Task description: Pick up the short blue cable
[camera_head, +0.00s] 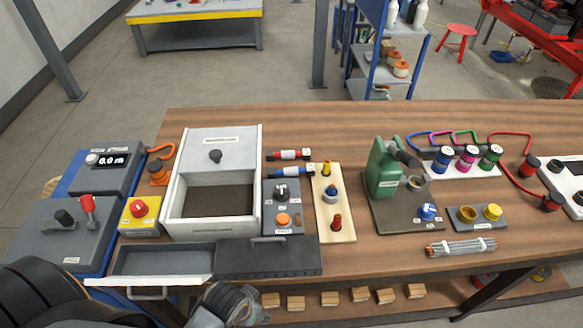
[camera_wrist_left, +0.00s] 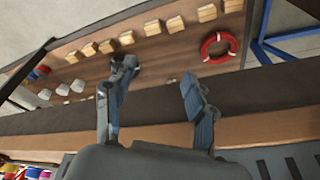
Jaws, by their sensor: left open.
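A thin blue curved cable (camera_head: 411,136) lies at the back right of the bench, beside a pink and a green one, behind the blue, pink and green capped posts. I cannot tell for sure which is the short blue cable. My left gripper (camera_wrist_left: 160,85) is open and empty in the left wrist view, in front of the bench edge and above the lower shelf. In the head view part of my left arm shows at the bottom left. My right gripper is not in view.
The lower shelf holds several wooden blocks and a red ring (camera_wrist_left: 205,48).

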